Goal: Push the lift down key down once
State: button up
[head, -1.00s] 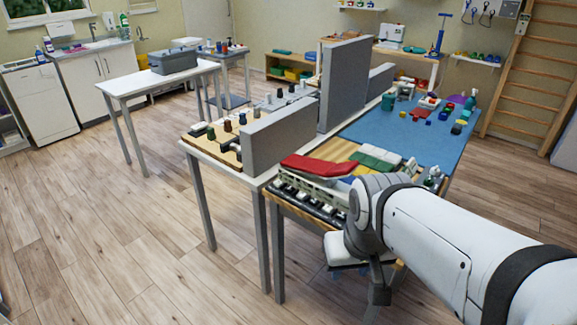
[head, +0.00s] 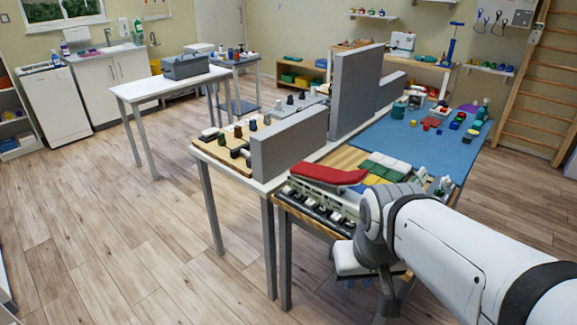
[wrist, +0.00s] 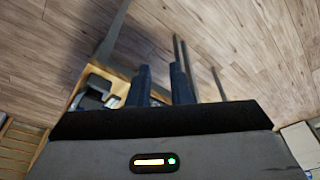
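I cannot make out a key marked as lift down in either view. A row of dark and pale key-like parts (head: 315,205) lies along the near edge of the wooden-topped table, beside a red pad (head: 328,174). My arm hides the right end of this row. My gripper shows in the wrist view (wrist: 161,82) as two dark fingers with a gap between them. It is open, with nothing between the fingers. Part of a wooden surface with dark and grey parts (wrist: 95,90) shows left of and behind the fingers. Contact with any key cannot be seen.
Tall grey panels (head: 355,95) and a lower grey panel (head: 288,146) stand on the white table. A wooden board with several knobs (head: 232,140) is left of them. A blue mat (head: 440,140) with small objects lies behind my arm. The floor (head: 120,235) at left is clear.

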grip_shut()
dwell(1.4)
